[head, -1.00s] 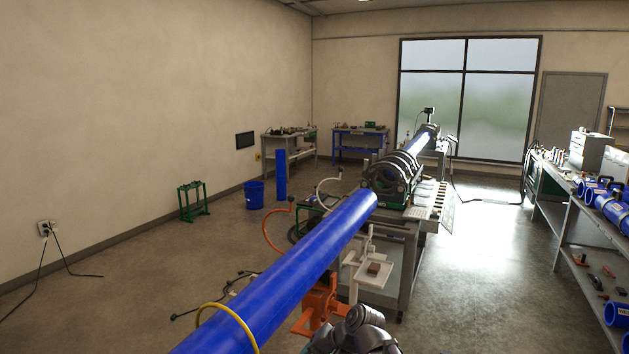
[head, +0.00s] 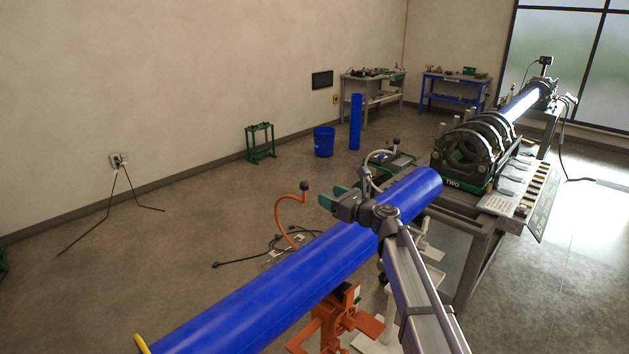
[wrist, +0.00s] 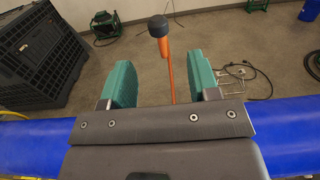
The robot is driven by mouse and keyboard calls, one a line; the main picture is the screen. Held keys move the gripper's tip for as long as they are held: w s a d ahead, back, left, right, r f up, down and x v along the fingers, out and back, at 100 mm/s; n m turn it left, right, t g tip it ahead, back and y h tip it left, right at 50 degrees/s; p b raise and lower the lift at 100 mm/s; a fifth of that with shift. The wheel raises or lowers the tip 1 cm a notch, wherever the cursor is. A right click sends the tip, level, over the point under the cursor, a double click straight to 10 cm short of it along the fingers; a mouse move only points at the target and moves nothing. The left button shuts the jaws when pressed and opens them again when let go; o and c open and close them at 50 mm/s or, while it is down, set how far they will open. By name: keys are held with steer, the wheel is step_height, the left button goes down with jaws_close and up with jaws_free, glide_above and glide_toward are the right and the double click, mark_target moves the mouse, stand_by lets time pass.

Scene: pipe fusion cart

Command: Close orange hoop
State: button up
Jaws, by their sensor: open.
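The orange hoop (head: 280,218) stands open on the far side of the blue pipe (head: 270,285), its curved arm rising to a black knob. The hoop also shows in the wrist view (wrist: 168,75), upright, with its knob at the top. My gripper (head: 332,196) reaches over the pipe, its green fingers pointing toward the hoop side. In the wrist view my gripper (wrist: 160,78) is open, and the hoop appears in the gap between its fingers. No contact is visible. An orange stand (head: 335,318) is under the pipe. The hoop's lower end is hidden behind the pipe.
A fusion machine (head: 470,150) on a cart stands at the right, beyond the pipe's end. A yellow hoop (head: 141,344) is around the near pipe. Cables lie on the floor past the pipe. A black crate (wrist: 40,55) stands at left in the wrist view.

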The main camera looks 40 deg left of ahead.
mark_target(308, 186)
steer(key=a, duration=1.1)
steer(key=shift+w, duration=0.35)
steer(key=shift+d, duration=0.15)
jaws_close()
